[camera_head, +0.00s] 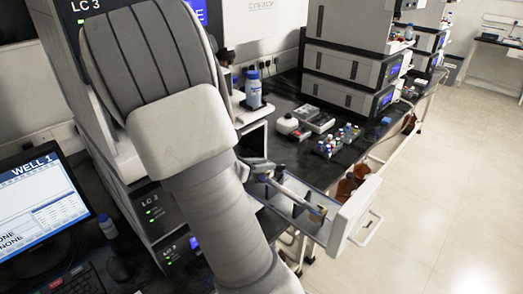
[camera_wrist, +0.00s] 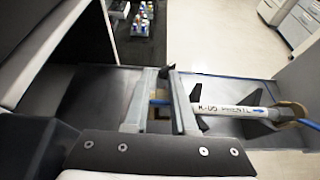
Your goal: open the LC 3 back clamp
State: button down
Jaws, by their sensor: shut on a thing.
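The LC 3 stack (camera_head: 152,212) stands at the left in the head view, partly behind my arm. Its drawer (camera_head: 353,218) is pulled out to the right. A pale labelled column (camera_head: 300,198) lies along the drawer; it also shows in the wrist view (camera_wrist: 235,113), running right from my gripper to a tan end fitting. My gripper (camera_wrist: 163,75) is at the column's back end, over the drawer. Its fingers are shut on a small dark part, the back clamp (camera_wrist: 164,71), which they mostly hide. A dark front clamp (camera_wrist: 265,108) shows near the column's other end.
A monitor (camera_head: 42,200) and keyboard stand at the lower left. More instrument stacks (camera_head: 350,65) stand farther back. The floor at the right is clear.

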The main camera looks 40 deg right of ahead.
jog(key=y+p, duration=0.2)
jog(key=p, duration=0.2)
jog(key=d+y+p, duration=0.1)
jog(key=y+p, duration=0.1)
jog(key=p, duration=0.2)
jog(key=shift+r+g+y+p, duration=0.15)
jog(key=shift+g+y+p, duration=0.15)
jog(key=y+p, duration=0.1)
jog(key=p, duration=0.2)
jog(key=f+y+p, duration=0.1)
jog(key=y+p, duration=0.1)
jog(key=p, duration=0.1)
jog(key=shift+d+f+p, duration=0.15)
jog(key=shift+d+p, duration=0.2)
jog(key=shift+d, duration=0.05)
jog(key=shift+w+d+f+y+p, duration=0.1)
jog(key=shift+f+y+p, duration=0.15)
jog(key=shift+y+p, duration=0.35)
jog(key=shift+d+f+y+p, duration=0.1)
jog(key=shift+f+y+p, duration=0.2)
jog(key=shift+y, duration=0.5)
jog(key=shift+f+g+y, duration=0.3)
jog(key=shift+f+y, duration=0.05)
jog(key=shift+y, duration=0.75)
jog(key=shift+a+f+y, duration=0.1)
jog(key=shift+y, duration=0.2)
jog(key=c, duration=0.7)
grip_release()
